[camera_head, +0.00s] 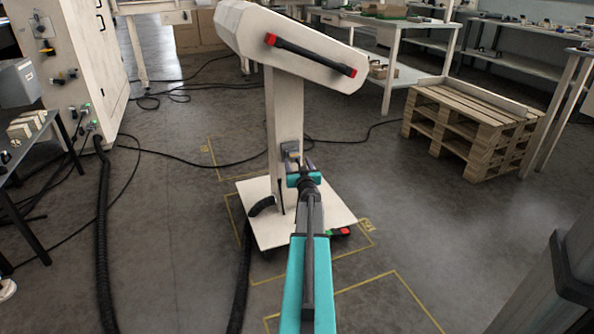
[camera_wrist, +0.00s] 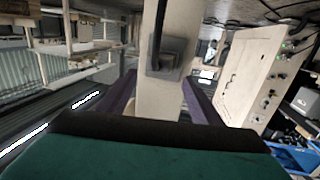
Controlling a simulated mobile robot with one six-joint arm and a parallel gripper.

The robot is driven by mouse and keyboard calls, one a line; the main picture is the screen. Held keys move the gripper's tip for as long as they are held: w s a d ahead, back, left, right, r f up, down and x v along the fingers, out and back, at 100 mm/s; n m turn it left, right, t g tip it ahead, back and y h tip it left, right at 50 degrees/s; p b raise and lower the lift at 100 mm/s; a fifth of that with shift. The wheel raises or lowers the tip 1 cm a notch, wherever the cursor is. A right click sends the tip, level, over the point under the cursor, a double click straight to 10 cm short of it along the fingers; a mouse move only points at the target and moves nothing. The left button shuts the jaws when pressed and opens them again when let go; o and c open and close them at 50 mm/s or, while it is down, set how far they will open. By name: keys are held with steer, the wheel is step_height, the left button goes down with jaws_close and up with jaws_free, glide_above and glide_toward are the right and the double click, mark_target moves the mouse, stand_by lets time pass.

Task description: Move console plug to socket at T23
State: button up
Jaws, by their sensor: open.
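A white console post (camera_head: 285,110) stands on a square white base plate. A grey box-like holder (camera_head: 290,147) is on its face; in the wrist view the holder (camera_wrist: 178,66) has a dark upright piece in it, perhaps the console plug (camera_wrist: 160,38). My gripper (camera_head: 297,166) is just in front of the post, below the holder. In the wrist view my gripper (camera_wrist: 160,92) is open, its purple fingers on either side of the post, with nothing seen held. I cannot tell whether it touches the post. No T23 label is readable.
A white cabinet (camera_head: 75,60) with sockets and green lights stands left, a thick black hose (camera_head: 102,230) running down from it. Black cables cross the floor. A wooden pallet (camera_head: 470,125) is at right. Yellow lines mark the floor, which is mostly open right of the base plate (camera_head: 335,212).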

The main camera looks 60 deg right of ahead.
mark_target(295, 157)
steer(key=shift+b+x, duration=0.65)
steer(key=shift+x, duration=1.85)
steer(key=c, duration=1.1)
steer(key=o, duration=0.4)
steer(key=shift+r, duration=0.1)
steer(key=c, duration=0.7)
steer(key=shift+o, duration=0.2)
